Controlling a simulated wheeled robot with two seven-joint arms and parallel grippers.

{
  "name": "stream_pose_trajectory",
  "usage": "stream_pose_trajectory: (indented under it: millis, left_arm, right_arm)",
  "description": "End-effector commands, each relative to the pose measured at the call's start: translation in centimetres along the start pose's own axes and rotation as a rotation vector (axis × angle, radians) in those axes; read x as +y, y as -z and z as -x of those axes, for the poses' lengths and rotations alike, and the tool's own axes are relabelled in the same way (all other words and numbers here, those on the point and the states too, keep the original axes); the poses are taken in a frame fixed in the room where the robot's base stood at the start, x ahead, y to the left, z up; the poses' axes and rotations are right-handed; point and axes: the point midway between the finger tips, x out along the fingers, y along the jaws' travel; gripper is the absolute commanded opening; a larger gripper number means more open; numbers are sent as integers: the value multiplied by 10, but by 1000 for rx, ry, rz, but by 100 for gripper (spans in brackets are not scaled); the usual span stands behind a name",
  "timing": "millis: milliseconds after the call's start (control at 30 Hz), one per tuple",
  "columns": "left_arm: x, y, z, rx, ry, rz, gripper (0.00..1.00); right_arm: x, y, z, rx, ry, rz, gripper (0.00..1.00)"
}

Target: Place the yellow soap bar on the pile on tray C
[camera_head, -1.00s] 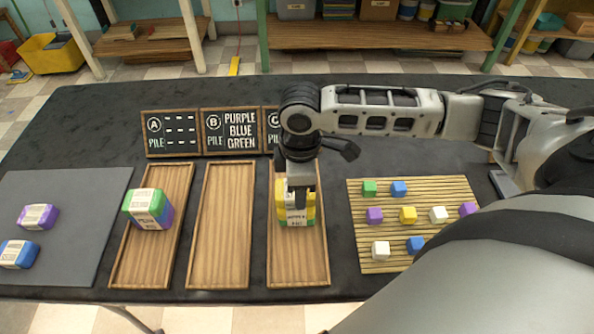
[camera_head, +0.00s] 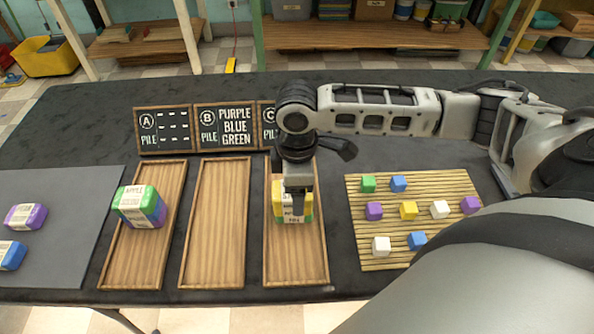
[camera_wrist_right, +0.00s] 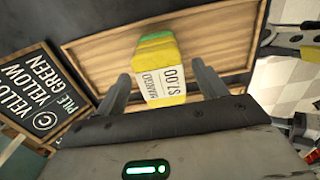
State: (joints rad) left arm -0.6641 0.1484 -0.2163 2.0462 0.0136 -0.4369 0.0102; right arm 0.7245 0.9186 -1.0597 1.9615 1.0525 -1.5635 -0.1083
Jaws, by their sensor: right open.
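A yellow soap bar (camera_head: 277,196) sits on the pile on tray C (camera_head: 297,264), the right-hand wooden tray. Green (camera_head: 280,217) shows beneath the yellow. In the right wrist view the yellow bar (camera_wrist_right: 171,60) shows a white label reading MANGO, with a green edge beyond it. My right gripper (camera_head: 297,202) is over the pile and hides part of it. In the right wrist view my right gripper (camera_wrist_right: 163,82) is open, with one finger on each side of the yellow bar and gaps between. My left gripper is not in view.
Sign C (camera_wrist_right: 38,95) reads yellow, yellow, green. Tray A (camera_head: 130,268) holds a green-topped pile (camera_head: 140,207); tray B (camera_head: 212,255) is empty. A grey mat (camera_head: 70,270) holds purple (camera_head: 25,216) and blue (camera_head: 12,255) soaps. A slatted mat (camera_head: 440,255) holds several small cubes.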

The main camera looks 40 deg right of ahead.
Motion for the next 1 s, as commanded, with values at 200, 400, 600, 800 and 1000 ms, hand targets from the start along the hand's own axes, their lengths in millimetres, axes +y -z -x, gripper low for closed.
stream_pose_trajectory:
  millis: [200,400,600,800,1000]
  left_arm:
    - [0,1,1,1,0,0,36]
    - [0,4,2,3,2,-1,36]
    - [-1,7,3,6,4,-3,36]
    - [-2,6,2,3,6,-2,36]
    - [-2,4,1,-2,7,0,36]
  right_arm:
    - [1,1,20,3,-3,0,71]
    - [1,1,64,4,-4,0,71]
    - [1,1,102,3,-3,-1,71]
    - [0,0,121,1,0,0,71]
    - [0,0,124,1,1,0,71]
